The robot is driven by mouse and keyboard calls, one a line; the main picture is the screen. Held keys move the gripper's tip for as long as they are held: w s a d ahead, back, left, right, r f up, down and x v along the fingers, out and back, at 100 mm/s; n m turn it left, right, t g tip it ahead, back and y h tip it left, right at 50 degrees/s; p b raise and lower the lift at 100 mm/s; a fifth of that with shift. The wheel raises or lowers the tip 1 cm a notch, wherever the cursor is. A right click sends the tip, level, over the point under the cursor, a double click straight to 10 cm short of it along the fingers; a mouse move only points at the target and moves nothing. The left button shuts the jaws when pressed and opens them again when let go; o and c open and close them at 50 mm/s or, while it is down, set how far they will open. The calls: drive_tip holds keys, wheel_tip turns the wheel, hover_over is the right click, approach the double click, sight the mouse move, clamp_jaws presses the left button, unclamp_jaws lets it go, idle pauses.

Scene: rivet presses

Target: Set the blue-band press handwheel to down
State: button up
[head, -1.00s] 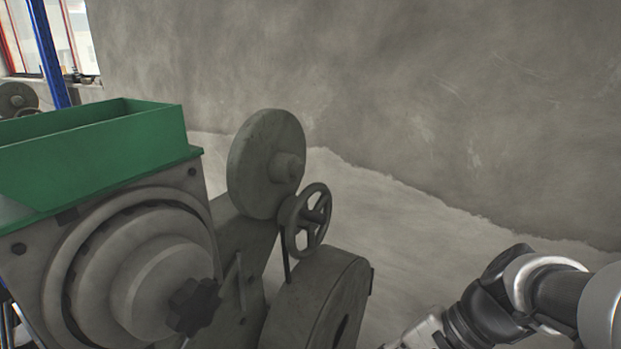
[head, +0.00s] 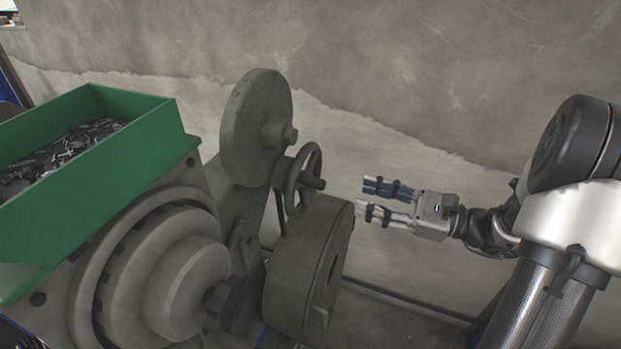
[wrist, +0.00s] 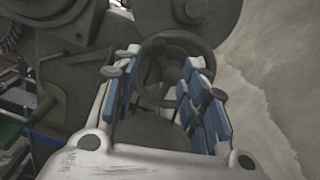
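The press handwheel (head: 303,180) is a small dark grey spoked wheel with a hub knob on its right side, mounted on the grey press (head: 300,262). No blue band shows on this press in these views. My gripper (head: 366,198) is to the right of the handwheel, apart from it, pointing left toward it. Its two blue-padded fingers are spread with nothing between them. In the wrist view, the handwheel (wrist: 178,50) shows ahead, between and beyond the fingertips of my gripper (wrist: 165,75). The fingers hide parts of its rim.
A large round disc (head: 255,125) stands just behind the handwheel. A green hopper (head: 140,150) holding metal pieces sits at the left, above a stepped round housing (head: 170,285). A rough grey wall (head: 400,80) is behind. Open space lies right of the press.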

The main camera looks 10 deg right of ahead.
sight(298, 179)
drive_tip(key=x, duration=1.3)
drive_tip(key=shift+w+a+p, duration=0.15)
drive_tip(key=shift+a+p, duration=0.05)
drive_tip(key=shift+p, duration=0.2)
drive_tip(key=shift+c, duration=0.2)
clamp_jaws()
